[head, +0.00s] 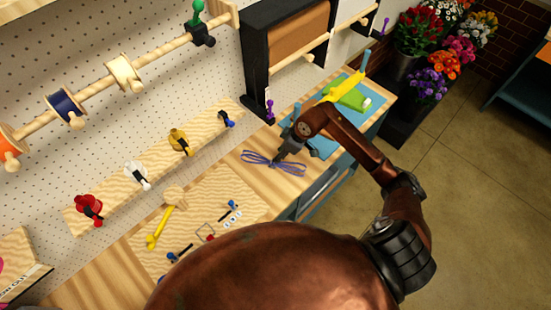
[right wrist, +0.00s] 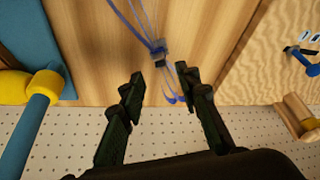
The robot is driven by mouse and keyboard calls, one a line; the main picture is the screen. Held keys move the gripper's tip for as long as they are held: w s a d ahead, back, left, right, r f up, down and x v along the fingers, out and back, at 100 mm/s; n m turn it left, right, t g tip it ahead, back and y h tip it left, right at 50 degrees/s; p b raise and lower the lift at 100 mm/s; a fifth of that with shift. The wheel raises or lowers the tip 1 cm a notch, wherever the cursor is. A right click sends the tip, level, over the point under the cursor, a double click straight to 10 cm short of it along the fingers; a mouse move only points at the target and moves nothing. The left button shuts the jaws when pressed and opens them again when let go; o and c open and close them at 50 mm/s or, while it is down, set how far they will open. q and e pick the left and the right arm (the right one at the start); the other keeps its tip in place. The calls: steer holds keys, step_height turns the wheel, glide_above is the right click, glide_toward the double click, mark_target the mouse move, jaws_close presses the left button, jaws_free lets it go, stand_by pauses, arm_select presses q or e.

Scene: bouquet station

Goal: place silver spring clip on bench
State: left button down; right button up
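A pale silver-white spring clip (head: 137,175) sits on the slanted wooden rail (head: 105,202) against the pegboard, between a red clip (head: 89,208) and a yellow one (head: 180,142). My right gripper (head: 280,158) is low over the bench (head: 232,174), at a blue ribbon bow (head: 262,162), well to the right of the silver clip. In the right wrist view the gripper (right wrist: 162,78) is open with nothing between its fingertips. The bow's small grey-blue centre (right wrist: 158,48) lies just beyond the fingertips, apart from them. My left gripper is not in view.
A board (head: 222,196) with a mallet (head: 168,218) and small tools lies left of the bow. A blue mat (head: 323,147) with yellow and green items is at right. Ribbon spools (head: 66,106) hang above. Flower buckets (head: 425,85) stand beyond the bench.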

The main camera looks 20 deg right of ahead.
steer(key=v, duration=0.5)
steer(key=shift+s+r+b, duration=0.15)
steer(key=shift+r+b, duration=0.15)
steer(key=shift+r, duration=0.1)
steer(key=shift+f, duration=0.1)
